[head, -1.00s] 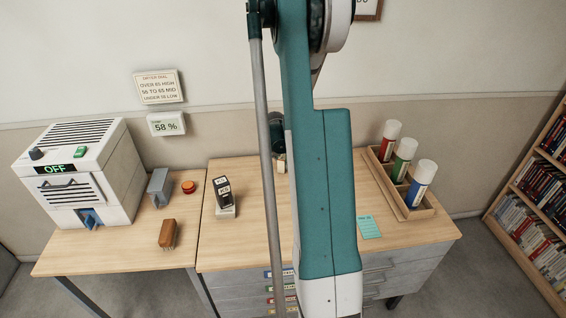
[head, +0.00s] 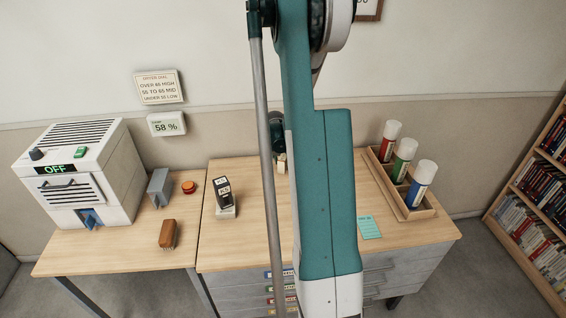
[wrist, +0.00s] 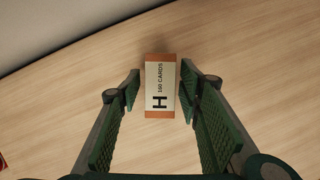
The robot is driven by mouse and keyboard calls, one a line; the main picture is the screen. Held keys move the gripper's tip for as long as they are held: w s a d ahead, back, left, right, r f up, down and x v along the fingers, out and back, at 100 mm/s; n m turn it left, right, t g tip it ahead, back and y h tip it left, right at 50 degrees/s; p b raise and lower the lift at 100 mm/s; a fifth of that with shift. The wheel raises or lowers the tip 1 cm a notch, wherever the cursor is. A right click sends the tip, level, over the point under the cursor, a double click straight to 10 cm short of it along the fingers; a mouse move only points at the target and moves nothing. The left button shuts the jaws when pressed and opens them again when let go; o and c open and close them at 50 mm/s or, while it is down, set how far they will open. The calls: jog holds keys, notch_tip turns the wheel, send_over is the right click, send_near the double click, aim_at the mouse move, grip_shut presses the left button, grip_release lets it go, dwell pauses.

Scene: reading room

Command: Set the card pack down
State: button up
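The card pack (wrist: 160,88) is an orange-brown box with a cream label reading "H" and "150 CARDS". In the wrist view it rests on the pale wooden desktop. My gripper (wrist: 160,90) is open around it, one green-padded finger on each side. A gap shows between each fingertip and the pack. In the head view my arm hides most of this spot. Only a small cream bit (head: 281,163) shows beside my arm, probably the pack.
A wooden rack (head: 410,207) with red, green and blue tubes stands at the right. A teal card (head: 370,227) lies near it. A black stamp-like block (head: 223,193) stands left of my arm. A white machine marked OFF (head: 90,170) stands at far left.

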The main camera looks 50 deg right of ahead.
jog(key=p+v, duration=0.1)
jog(key=v, duration=1)
jog(key=shift+a+r, duration=0.2)
dwell(0.8)
jog(key=a+r+m+t, duration=0.1)
jog(key=a+r+m, duration=0.3)
jog(key=a, duration=0.7)
jog(key=a+r+m+t+y, duration=0.1)
jog(key=a+r+m, duration=0.2)
jog(key=a+r, duration=0.55)
jog(key=a+r+m+t, duration=0.1)
jog(key=a+r+m, duration=0.25)
jog(key=a, duration=0.95)
jog(key=s+a+r+m+t+y, duration=0.1)
jog(key=s+a+m, duration=0.5)
jog(key=a, duration=0.6)
jog(key=s+a+r+m+t+y, duration=0.1)
jog(key=s+a+m+y, duration=0.1)
jog(key=s+a+m, duration=0.4)
jog(key=shift+s+a+t, duration=0.3)
jog(key=shift+s+a, duration=1.7)
jog(key=shift+a, duration=1.3)
jog(key=shift+r, duration=0.15)
